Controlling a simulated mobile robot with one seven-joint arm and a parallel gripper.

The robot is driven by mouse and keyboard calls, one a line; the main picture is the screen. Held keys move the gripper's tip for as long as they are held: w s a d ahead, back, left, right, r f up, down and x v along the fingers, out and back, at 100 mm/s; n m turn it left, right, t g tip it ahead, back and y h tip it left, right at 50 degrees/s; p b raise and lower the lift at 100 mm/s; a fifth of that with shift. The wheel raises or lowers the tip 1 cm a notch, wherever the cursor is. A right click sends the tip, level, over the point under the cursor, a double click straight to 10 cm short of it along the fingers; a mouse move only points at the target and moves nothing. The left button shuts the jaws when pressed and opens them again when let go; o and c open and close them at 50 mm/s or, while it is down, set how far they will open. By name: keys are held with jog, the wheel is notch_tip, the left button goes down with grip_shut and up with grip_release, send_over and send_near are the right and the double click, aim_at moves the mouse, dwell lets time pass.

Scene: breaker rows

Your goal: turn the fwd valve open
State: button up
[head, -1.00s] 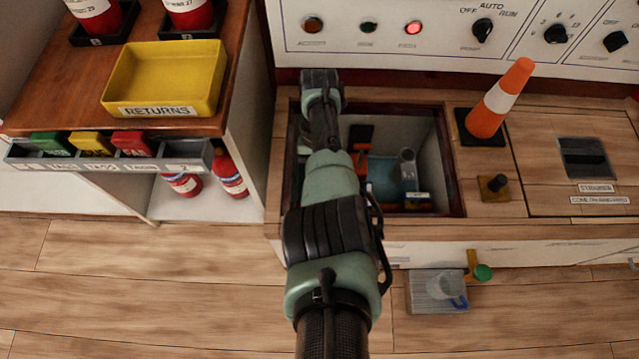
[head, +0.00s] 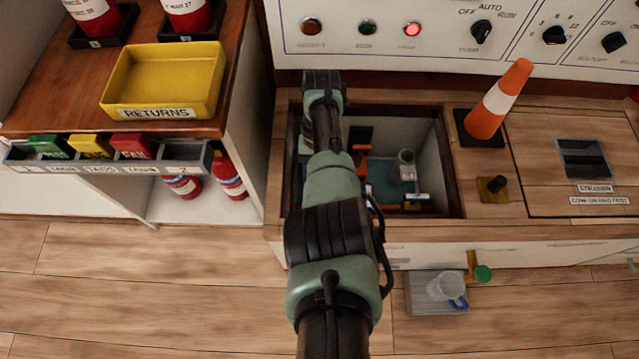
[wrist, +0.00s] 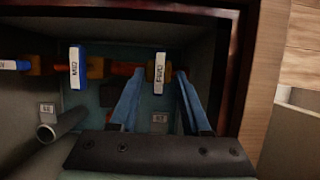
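In the wrist view the fwd valve handle (wrist: 159,62), with a white FWD tag, stands across an orange-brown pipe that runs left to right. My gripper (wrist: 160,78) has its two blue fingers apart, one on each side of the FWD tag. The gap on both sides looks clear; I cannot tell whether either finger touches the handle. In the head view my arm reaches down into the open floor well (head: 455,185) and hides the gripper and most of the valves.
The blue MID valve handle (wrist: 77,66) is to the left on the same pipe, with another tagged handle (wrist: 14,65) beyond it. A grey pipe stub (wrist: 46,132) rises at the lower left. The well's wall is close on the right. An orange cone (head: 497,100) stands beside the well.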

jog(key=p+v, duration=0.1)
jog(key=v, duration=1.2)
jog(key=shift+f, duration=0.1)
